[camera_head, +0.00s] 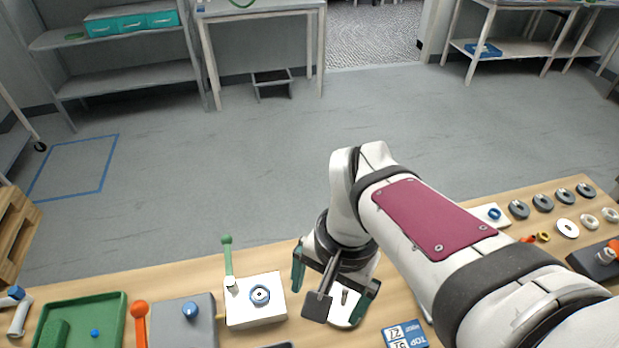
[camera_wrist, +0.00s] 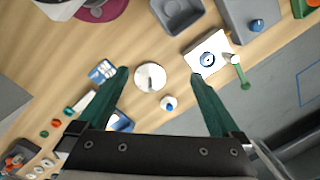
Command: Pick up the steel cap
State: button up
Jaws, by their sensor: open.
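A round pale metallic disc with a small raised grip, which looks like the steel cap (camera_wrist: 150,77), lies on the wooden bench in the wrist view. My gripper (camera_wrist: 158,75) is open, with its two green fingers spread on either side of the disc's place in the picture. The fingers appear above it, and nothing is between them in their grip. In the head view my gripper (camera_head: 332,286) hangs over the bench, and its fingers and wrist partly hide what lies below. A small blue-and-white round piece (camera_wrist: 168,103) lies close beside the disc.
A white block (camera_head: 255,300) with a blue-ringed port and green-handled valve (camera_head: 228,262) stands left of my gripper. Further left are a grey box (camera_head: 176,325) and a green tray (camera_head: 60,312). A blue card (camera_head: 404,336) lies right. Several rings (camera_head: 543,203) sit far right.

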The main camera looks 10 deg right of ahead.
jog(key=w+d+f+m+h, duration=0.1)
jog(key=w+d+f+m, duration=0.25)
jog(key=w, duration=0.55)
jog(key=w+d+f+m, duration=0.3)
jog(key=w+d+m, duration=0.1)
jog(key=w, duration=0.5)
jog(key=shift+m, duration=0.25)
jog(key=f, duration=1.6)
jog(key=shift+w+f, duration=0.1)
jog(key=shift+w, duration=0.25)
jog(key=c, duration=1.5)
